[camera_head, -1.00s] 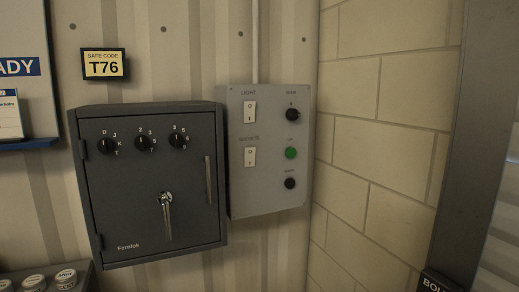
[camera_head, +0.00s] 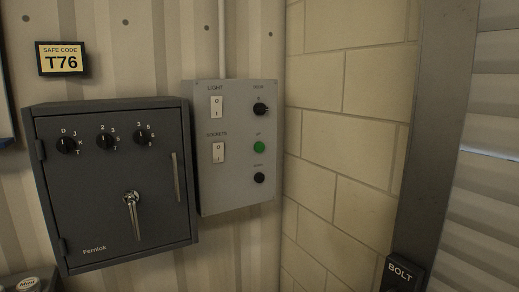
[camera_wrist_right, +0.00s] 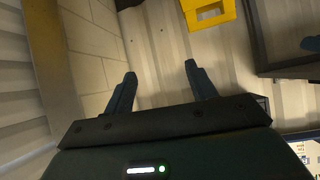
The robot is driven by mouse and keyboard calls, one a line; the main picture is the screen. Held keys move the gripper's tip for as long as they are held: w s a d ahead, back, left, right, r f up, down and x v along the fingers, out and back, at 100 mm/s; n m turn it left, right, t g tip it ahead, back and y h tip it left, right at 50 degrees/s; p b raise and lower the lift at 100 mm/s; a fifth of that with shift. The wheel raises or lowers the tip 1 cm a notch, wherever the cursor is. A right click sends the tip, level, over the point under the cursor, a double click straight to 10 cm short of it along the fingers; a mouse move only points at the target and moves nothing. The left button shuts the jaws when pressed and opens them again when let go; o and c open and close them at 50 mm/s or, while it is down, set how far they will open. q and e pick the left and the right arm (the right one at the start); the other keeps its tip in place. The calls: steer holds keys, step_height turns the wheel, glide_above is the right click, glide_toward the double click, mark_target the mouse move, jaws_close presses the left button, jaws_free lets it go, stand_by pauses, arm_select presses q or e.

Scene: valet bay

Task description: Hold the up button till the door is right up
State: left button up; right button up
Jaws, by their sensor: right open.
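The green up button (camera_head: 259,147) is on the right side of the grey control panel (camera_head: 237,190), between a rotary knob (camera_head: 260,109) above and a black button (camera_head: 259,178) below. Nothing touches it. The ribbed shutter door (camera_head: 475,225) shows at the right edge of the head view, behind a dark post; a thin bright line crosses it. How far the door is up cannot be told. My right gripper (camera_wrist_right: 160,70) shows in the right wrist view, open, with nothing between its fingers. Neither gripper shows in the head view.
A dark safe (camera_head: 110,220) with dials and a lever handle juts out left of the panel. A block wall (camera_head: 340,130) stands right of it. A bolt box (camera_head: 401,273) sits low by the post. The right wrist view shows a yellow object (camera_wrist_right: 208,14) beyond the fingers.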

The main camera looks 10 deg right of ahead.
steer(key=shift+c, duration=0.6)
steer(key=c, duration=0.9)
steer(key=shift+s+f, duration=0.15)
steer(key=shift+s, duration=0.1)
jaws_close()
steer(key=shift+w, duration=0.2)
